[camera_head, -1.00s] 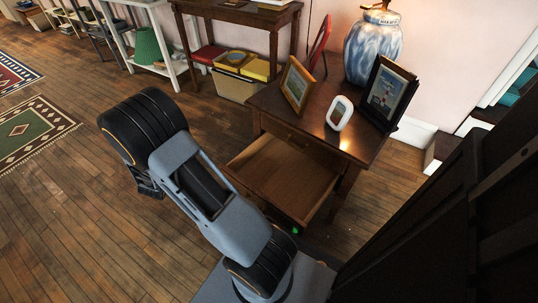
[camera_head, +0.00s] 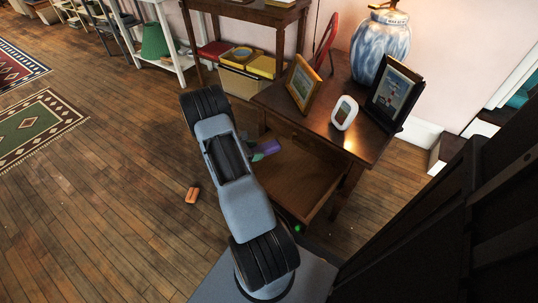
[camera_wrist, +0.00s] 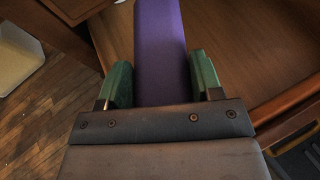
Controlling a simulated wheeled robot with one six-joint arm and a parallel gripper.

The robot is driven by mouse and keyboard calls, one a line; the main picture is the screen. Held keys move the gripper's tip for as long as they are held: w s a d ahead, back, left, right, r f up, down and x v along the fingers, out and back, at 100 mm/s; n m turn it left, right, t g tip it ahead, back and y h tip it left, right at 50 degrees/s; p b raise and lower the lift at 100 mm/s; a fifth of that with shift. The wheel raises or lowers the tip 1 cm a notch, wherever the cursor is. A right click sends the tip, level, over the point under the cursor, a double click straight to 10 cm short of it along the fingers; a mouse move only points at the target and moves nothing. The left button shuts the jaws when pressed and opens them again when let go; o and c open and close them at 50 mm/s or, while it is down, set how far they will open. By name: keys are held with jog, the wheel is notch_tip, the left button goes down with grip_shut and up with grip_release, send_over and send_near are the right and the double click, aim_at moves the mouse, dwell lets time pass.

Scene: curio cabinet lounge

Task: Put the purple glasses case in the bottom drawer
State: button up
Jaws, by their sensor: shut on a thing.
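The purple glasses case (camera_head: 268,147) is held over the left part of the open drawer (camera_head: 291,183) of the small wooden table. In the wrist view the purple case (camera_wrist: 160,45) stands between the green fingertips of my gripper (camera_wrist: 161,82), which is shut on it. In the head view my gripper (camera_head: 256,154) is partly hidden behind my arm. The drawer is pulled out, and its visible inside looks empty. Its left part is hidden by my arm. In the wrist view brown wood lies beyond the case. I cannot tell the case's height above the drawer floor.
The tabletop (camera_head: 318,116) above the drawer holds a gold picture frame (camera_head: 303,83), a white oval frame (camera_head: 344,112), a dark picture frame (camera_head: 393,94) and a blue-white lamp (camera_head: 380,48). An orange-brown object (camera_head: 194,193) lies on the floor left of my arm. Dark furniture (camera_head: 440,220) stands at right.

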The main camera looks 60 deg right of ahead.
aim_at(267, 151)
jog(key=shift+x, duration=0.95)
jog(key=d+f+b, duration=0.1)
jog(key=s+d+f+b, duration=0.1)
jog(key=shift+s+d+f, duration=0.25)
jog(key=shift+s+d, duration=0.05)
jog(key=shift+s+d+f, duration=0.1)
jog(key=shift+d+f, duration=0.15)
jog(key=shift+c, duration=0.5)
jog(key=shift+d, duration=0.1)
jog(key=shift+c, duration=0.8)
jog(key=o, duration=0.7)
jog(key=shift+r, duration=0.1)
jog(key=shift+o, duration=1.1)
jog(key=shift+s+d, duration=0.15)
jog(key=shift+o, duration=1.4)
jog(key=shift+a, duration=0.2)
